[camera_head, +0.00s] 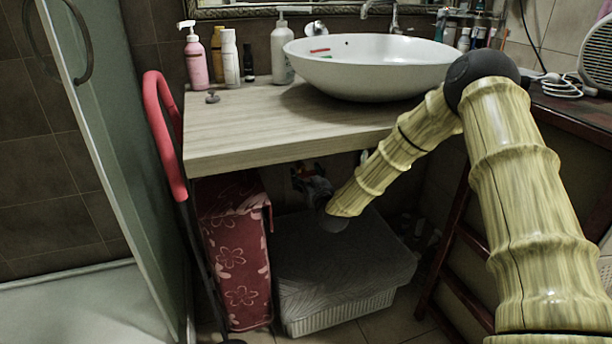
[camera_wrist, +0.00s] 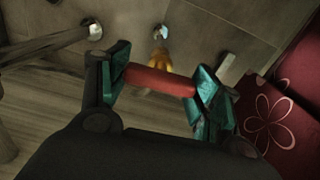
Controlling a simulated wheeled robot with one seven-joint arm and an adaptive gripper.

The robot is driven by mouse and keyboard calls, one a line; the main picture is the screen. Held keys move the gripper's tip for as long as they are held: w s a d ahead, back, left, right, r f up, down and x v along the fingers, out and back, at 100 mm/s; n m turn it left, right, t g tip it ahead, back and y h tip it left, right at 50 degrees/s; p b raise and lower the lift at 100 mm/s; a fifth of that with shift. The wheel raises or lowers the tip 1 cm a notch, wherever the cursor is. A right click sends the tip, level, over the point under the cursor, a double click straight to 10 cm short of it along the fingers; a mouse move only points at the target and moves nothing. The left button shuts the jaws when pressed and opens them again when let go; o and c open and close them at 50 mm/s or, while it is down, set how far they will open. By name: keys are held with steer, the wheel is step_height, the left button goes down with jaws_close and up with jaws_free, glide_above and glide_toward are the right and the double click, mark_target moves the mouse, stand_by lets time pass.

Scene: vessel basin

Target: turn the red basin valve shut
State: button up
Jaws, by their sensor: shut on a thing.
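The red basin valve handle (camera_wrist: 158,82) shows in the wrist view as a short red bar in front of a brass-coloured stem (camera_wrist: 159,57). My gripper (camera_wrist: 160,84) has one teal fingertip at each end of the bar and is shut on it. In the head view, the red valve (camera_head: 308,172) is a small patch under the counter, partly hidden by my gripper (camera_head: 318,187). The exact angle of the handle is hard to tell in the head view.
A red flowered box (camera_head: 235,260) is close on the left, and a grey-lidded bin (camera_head: 340,262) sits below. A pipe (camera_wrist: 45,45) runs beside the valve.

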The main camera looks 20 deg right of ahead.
steer(key=shift+m, duration=0.4)
steer(key=o, duration=1)
steer(key=s, duration=1.2)
steer(key=shift+d, duration=0.25)
